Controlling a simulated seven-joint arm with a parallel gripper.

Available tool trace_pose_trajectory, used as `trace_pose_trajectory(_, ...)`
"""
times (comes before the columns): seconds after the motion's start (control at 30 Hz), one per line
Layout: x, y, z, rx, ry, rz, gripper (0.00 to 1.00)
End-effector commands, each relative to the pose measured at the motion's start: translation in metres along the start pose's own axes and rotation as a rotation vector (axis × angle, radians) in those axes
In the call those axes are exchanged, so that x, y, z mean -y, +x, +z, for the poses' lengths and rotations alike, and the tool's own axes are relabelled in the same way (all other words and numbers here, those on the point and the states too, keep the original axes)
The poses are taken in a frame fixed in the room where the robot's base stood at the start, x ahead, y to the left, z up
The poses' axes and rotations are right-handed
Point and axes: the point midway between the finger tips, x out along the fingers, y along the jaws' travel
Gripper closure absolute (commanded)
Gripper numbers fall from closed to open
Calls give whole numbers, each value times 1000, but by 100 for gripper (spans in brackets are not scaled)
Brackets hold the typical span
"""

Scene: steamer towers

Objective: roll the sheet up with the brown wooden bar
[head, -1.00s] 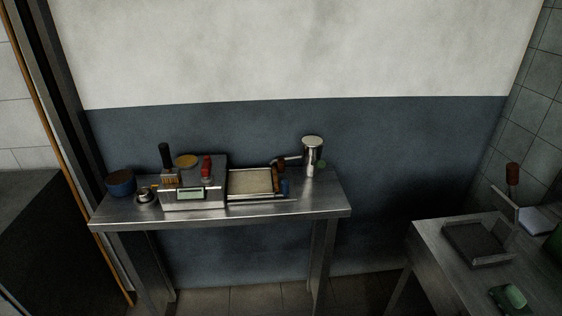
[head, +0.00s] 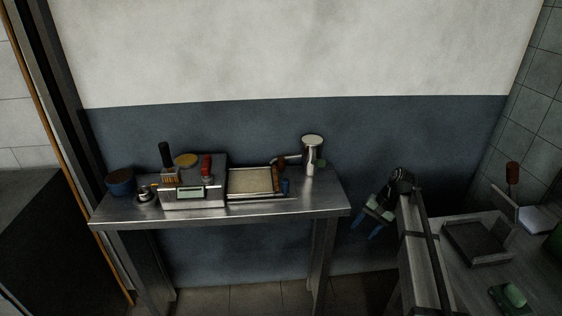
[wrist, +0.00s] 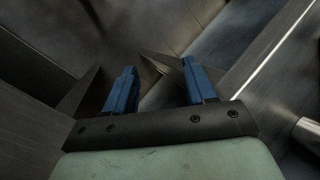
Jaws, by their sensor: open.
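A pale beige sheet (head: 250,181) lies flat in a shallow metal-edged frame on the steel table. A narrow brown piece (head: 276,179) runs along the sheet's right edge; it is too small to tell if it is the wooden bar. My gripper (head: 366,229) is in the gap to the right of the steel table, clear of the sheet, with its blue fingers pointing down. In the wrist view my gripper (wrist: 159,66) has its blue fingers spread apart with nothing between them. The sheet is not recognisable in the wrist view.
The steel table (head: 235,214) also holds a grey box with a display (head: 190,195), a blue bowl (head: 121,182) and a metal cylinder (head: 312,153) behind the frame. A second table at right carries a dark tray (head: 478,245) and a green item (head: 513,296).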

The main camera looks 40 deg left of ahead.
Motion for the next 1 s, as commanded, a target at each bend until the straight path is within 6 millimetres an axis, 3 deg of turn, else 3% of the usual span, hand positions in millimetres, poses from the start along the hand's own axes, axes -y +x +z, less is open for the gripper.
trace_pose_trajectory(0.03, 22, -22, -20, -8, -12, 11, 45)
trace_pose_trajectory(0.27, 114, -111, -59, -31, -55, 79, 45)
trace_pose_trajectory(0.37, 172, -149, -72, -48, -84, 124, 45)
trace_pose_trajectory(0.4, 202, -161, -76, -59, -101, 151, 45)
trace_pose_trajectory(0.5, 260, -165, -77, -84, -139, 216, 45)
trace_pose_trajectory(0.7, 352, -139, -71, -139, -218, 327, 45)
trace_pose_trajectory(0.83, 394, -123, -65, -169, -258, 376, 45)
trace_pose_trajectory(1.0, 421, -112, -60, -191, -285, 409, 45)
